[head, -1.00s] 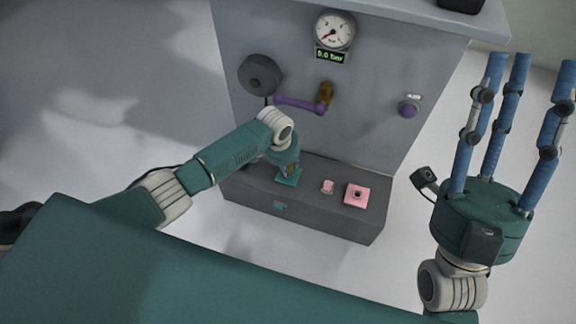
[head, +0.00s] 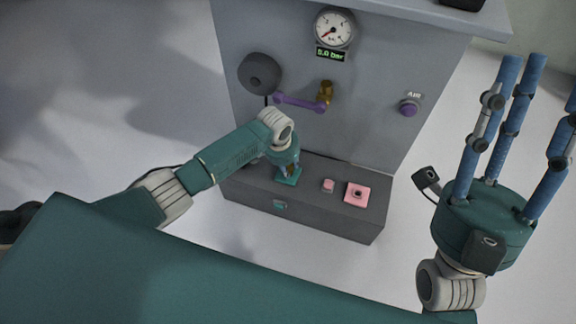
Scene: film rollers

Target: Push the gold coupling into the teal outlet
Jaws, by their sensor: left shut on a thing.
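My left gripper (head: 290,170) points down over the grey box at the foot of the panel. It is shut on the gold coupling, which is mostly hidden by the fingers and the wrist. The teal outlet (head: 286,181) is a teal square on top of the box, directly below this gripper and partly covered by it. I cannot tell how deep the coupling sits in it. My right gripper (head: 530,130) is open and empty at the right, its blue fingers spread and pointing up, well away from the box.
On the grey box (head: 330,215), a small pink block (head: 328,185) and a pink square fitting (head: 357,194) stand right of the teal outlet. The panel behind carries a gauge (head: 334,28), a purple lever (head: 297,102), a brass fitting (head: 327,92), a purple knob (head: 408,107) and a dark round part (head: 260,73).

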